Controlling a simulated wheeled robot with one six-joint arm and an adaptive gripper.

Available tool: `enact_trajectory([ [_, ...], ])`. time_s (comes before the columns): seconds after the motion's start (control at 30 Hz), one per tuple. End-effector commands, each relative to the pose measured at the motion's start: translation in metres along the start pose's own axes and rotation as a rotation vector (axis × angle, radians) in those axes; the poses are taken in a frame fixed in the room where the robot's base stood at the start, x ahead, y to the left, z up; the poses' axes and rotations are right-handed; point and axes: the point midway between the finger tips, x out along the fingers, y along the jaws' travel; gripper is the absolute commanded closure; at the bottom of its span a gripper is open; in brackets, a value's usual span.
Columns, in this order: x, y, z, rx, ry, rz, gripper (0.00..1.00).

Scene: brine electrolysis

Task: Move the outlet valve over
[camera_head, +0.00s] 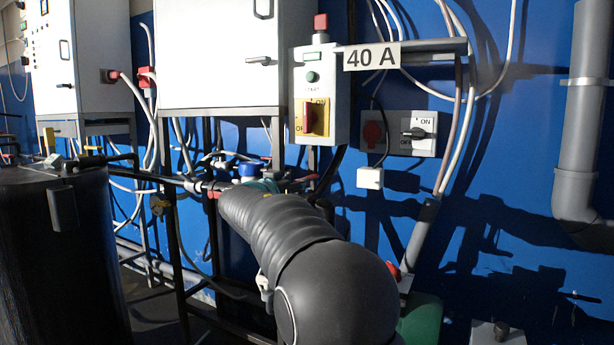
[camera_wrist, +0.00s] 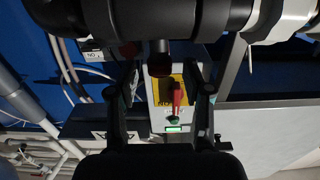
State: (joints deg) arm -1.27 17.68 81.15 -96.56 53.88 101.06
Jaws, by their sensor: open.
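No part is clearly marked as the outlet valve, so I cannot tell which one it is. In the wrist view, a dark stem with a dull reddish end (camera_wrist: 160,66) juts from a thick dark pipe (camera_wrist: 85,22); it may be a valve handle. My gripper (camera_wrist: 160,84) is open, with one dark finger on each side of that stem in the picture; no contact is clear.
A control box (camera_head: 320,95) with a red switch on a yellow plate (camera_head: 316,117) hangs on the blue wall; the switch also shows in the wrist view (camera_wrist: 176,93). White cabinets (camera_head: 222,55), a black tank (camera_head: 60,260) and a grey pipe (camera_head: 585,110) stand around.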

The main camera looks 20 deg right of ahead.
Motion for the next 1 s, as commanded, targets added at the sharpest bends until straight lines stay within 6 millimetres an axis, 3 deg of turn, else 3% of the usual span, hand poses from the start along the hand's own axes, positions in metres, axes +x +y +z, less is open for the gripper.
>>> enact_trajectory([
  [0.2,0.039,0.001,-0.002,-0.002,0.0,0.002,0.5],
  [0.4,0.061,0.0,-0.001,-0.002,-0.001,0.001,0.5],
  [0.8,0.068,0.0,0.0,-0.001,0.0,-0.001,0.5],
  [0.87,0.068,0.0,0.0,-0.001,0.0,-0.001,0.6],
  [1.0,0.068,0.0,0.0,-0.001,-0.001,-0.001,0.95],
])
